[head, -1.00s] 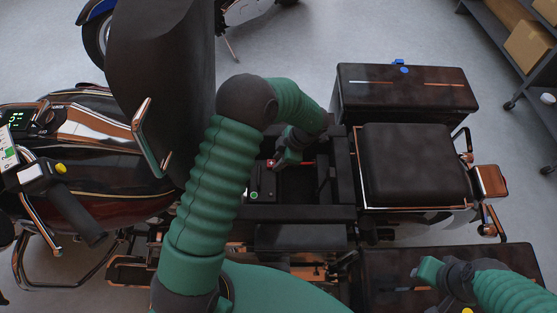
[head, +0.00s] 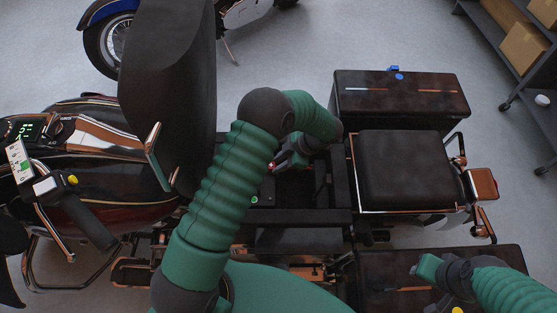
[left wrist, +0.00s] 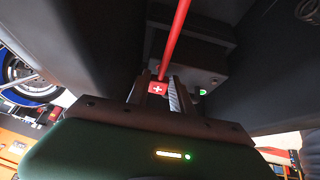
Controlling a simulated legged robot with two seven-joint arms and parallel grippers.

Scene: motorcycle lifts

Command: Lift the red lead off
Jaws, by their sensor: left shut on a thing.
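The red lead (left wrist: 175,40) shows in the left wrist view as a red cable running up from a red end piece with a white plus (left wrist: 157,88). My left gripper (left wrist: 158,92) is shut on this end piece, one finger on each side. In the head view the left gripper (head: 277,166) is over the motorcycle's open frame, beside the dark battery (head: 262,190) with its green dot. The battery also shows in the left wrist view (left wrist: 205,76), behind the fingers. I cannot tell whether the end piece touches its post. My right gripper (head: 428,267) is at lower right; its jaw gap is unclear.
The raised dark seat (head: 165,80) stands left of my left arm. The rear seat (head: 403,170) and a side case (head: 400,95) lie to the right. Another case (head: 440,260) is under my right gripper. Shelves with boxes (head: 527,50) stand at upper right.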

